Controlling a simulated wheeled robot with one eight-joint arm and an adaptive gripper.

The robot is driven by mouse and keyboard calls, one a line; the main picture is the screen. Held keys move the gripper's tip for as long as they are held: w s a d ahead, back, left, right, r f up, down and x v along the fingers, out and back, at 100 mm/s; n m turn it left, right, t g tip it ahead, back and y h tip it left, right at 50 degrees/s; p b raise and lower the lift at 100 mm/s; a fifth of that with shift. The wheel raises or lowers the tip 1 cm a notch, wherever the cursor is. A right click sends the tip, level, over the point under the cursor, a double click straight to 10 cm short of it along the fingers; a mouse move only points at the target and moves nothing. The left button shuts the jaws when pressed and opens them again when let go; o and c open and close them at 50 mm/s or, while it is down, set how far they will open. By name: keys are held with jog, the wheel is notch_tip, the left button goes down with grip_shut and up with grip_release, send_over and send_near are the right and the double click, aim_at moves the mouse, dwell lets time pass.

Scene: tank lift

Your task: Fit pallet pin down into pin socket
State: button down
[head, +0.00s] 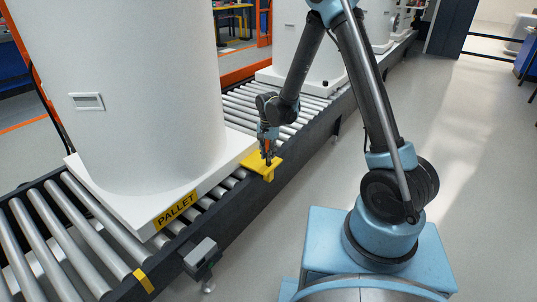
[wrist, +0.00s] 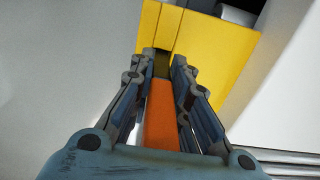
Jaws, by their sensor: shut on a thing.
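My gripper (head: 268,157) is over the yellow bracket (head: 256,166) on the near rail of the conveyor, which I take to be the pin socket. In the wrist view, my gripper's fingers (wrist: 164,62) are shut on an orange pin (wrist: 160,115) with a dark far end. The pin lies lengthwise between the two fingers and points toward the yellow bracket (wrist: 225,60). A narrow line or groove runs across the bracket beyond the fingertips. The pin's tip and any hole are hidden, so I cannot tell whether they touch.
A large white tank (head: 150,80) stands on a white base with a yellow PALLET label (head: 176,209), left of the bracket. The roller conveyor (head: 75,235) runs away to the upper right, with more white tanks along it. A grey box (head: 200,254) sits on the near rail. Floor at right is clear.

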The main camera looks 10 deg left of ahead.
jog(key=shift+f, duration=1.8)
jog(key=c, duration=1.4)
grip_release()
jog(key=shift+c, duration=0.2)
notch_tip(320, 180, up, 12)
jog(key=shift+f, duration=0.1)
